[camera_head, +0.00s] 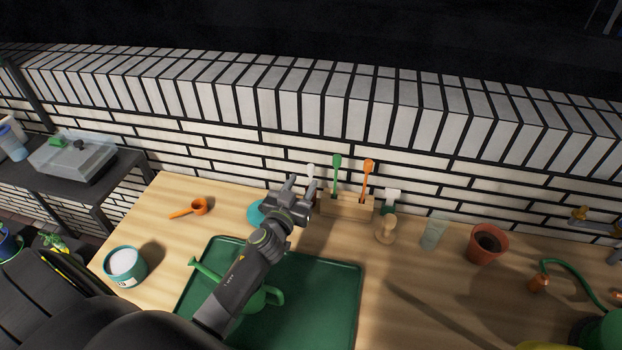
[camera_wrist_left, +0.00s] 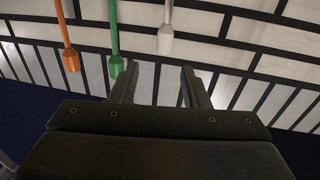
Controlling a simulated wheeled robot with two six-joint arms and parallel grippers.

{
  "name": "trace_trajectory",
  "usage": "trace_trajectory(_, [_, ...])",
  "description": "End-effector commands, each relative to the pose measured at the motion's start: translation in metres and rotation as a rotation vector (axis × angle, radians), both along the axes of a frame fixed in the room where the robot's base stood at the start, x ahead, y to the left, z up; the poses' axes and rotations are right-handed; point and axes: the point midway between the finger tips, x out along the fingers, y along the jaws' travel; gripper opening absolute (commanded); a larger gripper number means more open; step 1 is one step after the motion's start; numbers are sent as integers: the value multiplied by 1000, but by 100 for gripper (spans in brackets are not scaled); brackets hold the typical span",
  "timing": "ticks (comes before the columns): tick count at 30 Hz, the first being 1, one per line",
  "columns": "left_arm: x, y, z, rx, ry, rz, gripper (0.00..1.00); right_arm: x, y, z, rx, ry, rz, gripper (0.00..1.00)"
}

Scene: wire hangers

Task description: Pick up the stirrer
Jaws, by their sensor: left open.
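Three long-handled tools stand at a wooden holder (camera_head: 346,207) by the wall: a white one (camera_head: 310,170), a green one (camera_head: 336,165) and an orange one (camera_head: 368,168). I cannot tell which is called the stirrer. My left gripper (camera_head: 302,186) is open and empty, at the holder's left end, close to the white tool. In the left wrist view, the white tool (camera_wrist_left: 167,25) lines up roughly with the gap between the fingers (camera_wrist_left: 160,70), beyond their tips. The green (camera_wrist_left: 115,40) and orange (camera_wrist_left: 66,35) tools are left of it there. My arm hides the holder's left end.
A green tray (camera_head: 335,300) with a green watering can (camera_head: 262,297) lies below my left arm. A wooden knob-topped tool (camera_head: 386,230), a clear glass (camera_head: 434,232) and a terracotta pot (camera_head: 487,244) stand right of the holder. An orange scoop (camera_head: 198,206) lies left.

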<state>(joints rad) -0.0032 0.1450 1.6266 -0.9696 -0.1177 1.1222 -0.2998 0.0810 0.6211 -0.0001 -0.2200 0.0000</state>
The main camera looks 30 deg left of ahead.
Motion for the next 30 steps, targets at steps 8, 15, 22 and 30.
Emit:
trace_trajectory(8, [27,3,0,2,0,1,42,-3,-1,-2,-2,4,-1,34])
trace_trajectory(15, [56,10,-6,4,-2,0,42,-2,-1,-10,-2,3,0,34])
trace_trajectory(22, [77,13,-6,1,0,0,42,-1,-1,-12,-1,2,0,34])
trace_trajectory(30, [77,13,-5,0,0,0,38,0,1,-11,2,1,-1,34])
